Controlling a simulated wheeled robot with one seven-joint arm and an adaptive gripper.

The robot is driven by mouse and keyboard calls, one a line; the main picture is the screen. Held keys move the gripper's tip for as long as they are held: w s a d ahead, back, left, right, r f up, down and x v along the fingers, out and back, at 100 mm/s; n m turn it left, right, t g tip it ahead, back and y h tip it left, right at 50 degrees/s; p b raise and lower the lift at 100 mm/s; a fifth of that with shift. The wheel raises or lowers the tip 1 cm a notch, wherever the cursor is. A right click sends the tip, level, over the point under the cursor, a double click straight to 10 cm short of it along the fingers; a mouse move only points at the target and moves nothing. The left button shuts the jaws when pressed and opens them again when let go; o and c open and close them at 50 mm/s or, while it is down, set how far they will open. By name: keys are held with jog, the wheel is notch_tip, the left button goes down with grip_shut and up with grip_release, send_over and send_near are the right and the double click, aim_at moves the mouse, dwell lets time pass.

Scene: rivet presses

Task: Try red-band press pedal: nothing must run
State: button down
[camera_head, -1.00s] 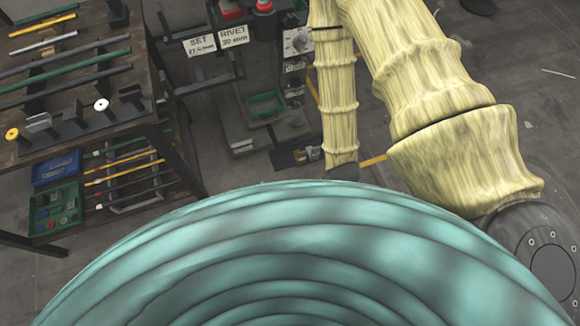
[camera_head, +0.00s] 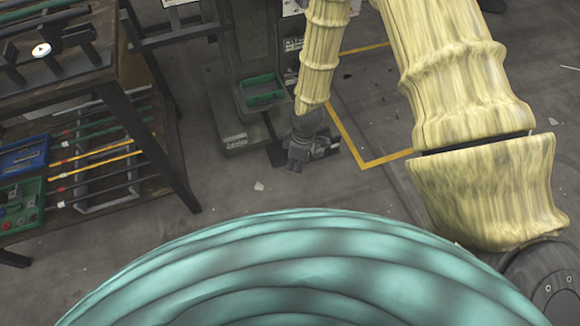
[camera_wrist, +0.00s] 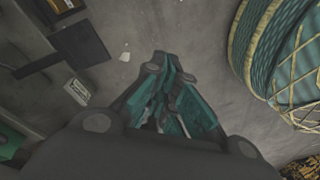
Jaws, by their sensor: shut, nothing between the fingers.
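The press (camera_head: 230,100) stands at the upper middle of the head view, its top cut off by the frame. No red band shows on the part in view. A dark flat plate on a bar, seemingly the foot pedal (camera_wrist: 80,45), lies low at the upper left of the wrist view.
A green bin (camera_head: 262,92) sits on the press. A rack table (camera_head: 150,140) with rods and blue (camera_head: 22,155) and green (camera_head: 20,205) trays stands at left. A yellow floor line (camera_head: 345,138) runs right of my gripper. Floor between table and press is clear.

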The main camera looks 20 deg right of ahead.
jog(key=w+d+f+n+h+b, duration=0.1)
jog(key=w+f+n+b, duration=0.1)
jog(key=w+b, duration=0.4)
jog(key=w+d+f+n+b, duration=0.1)
jog(key=w+f+n+b, duration=0.1)
jog(key=w+n+b, duration=0.2)
jog(key=shift+w+d+f+n+h+b, duration=0.3)
jog(key=shift+w+f+n+h+b, duration=0.1)
jog(key=shift+w+b, duration=1.35)
notch_tip(320, 180, down, 14)
jog(key=b, duration=0.8)
